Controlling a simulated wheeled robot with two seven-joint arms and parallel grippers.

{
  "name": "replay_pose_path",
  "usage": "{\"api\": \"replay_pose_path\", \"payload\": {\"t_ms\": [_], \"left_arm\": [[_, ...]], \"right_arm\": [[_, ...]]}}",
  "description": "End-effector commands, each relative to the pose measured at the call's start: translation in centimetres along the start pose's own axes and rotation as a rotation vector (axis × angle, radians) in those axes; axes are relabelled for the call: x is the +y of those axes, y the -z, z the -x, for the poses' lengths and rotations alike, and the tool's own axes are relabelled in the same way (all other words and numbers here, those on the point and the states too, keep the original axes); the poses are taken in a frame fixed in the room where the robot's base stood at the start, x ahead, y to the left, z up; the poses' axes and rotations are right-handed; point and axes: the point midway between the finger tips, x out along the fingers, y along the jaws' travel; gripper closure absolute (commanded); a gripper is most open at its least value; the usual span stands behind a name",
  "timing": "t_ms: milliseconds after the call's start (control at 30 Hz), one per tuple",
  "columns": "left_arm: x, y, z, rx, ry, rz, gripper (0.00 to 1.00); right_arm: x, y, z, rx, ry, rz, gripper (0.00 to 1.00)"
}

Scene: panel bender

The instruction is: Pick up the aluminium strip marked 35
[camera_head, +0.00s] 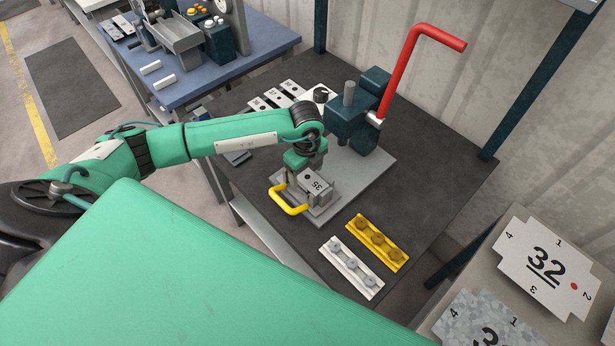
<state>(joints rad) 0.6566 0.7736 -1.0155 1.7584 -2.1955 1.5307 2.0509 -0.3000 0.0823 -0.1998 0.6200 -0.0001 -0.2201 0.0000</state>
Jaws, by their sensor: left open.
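The gripper is open. Its wrist and fingers hide part of the strip, and I cannot tell whether the fingers touch it. My right gripper is not in view.
The bender (352,122) with its red crank (405,70) stands behind. More numbered strips (273,96) lie at the back left. A yellow holder (377,242) and a white holder (351,267) lie at the front right. Numbered plates (546,266) lie at the lower right.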

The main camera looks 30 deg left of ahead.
Motion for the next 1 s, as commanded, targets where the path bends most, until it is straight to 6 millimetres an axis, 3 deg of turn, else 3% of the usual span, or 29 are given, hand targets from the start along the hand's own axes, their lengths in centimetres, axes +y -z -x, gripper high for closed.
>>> {"api": "replay_pose_path", "payload": {"t_ms": [67,300,800,1000], "left_arm": [[0.0,0.0,0.0,0.000,0.000,0.000,0.31],[0.0,0.0,0.0,0.000,0.000,0.000,0.78],[-0.1,0.0,0.9,0.000,0.002,0.000,0.80],[-0.2,-0.1,4.7,-0.001,0.007,-0.001,0.80]], "right_arm": [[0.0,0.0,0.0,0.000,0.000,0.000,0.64],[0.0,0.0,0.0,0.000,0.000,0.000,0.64],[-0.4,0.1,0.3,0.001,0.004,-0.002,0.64],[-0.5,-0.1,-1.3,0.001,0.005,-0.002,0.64]]}}
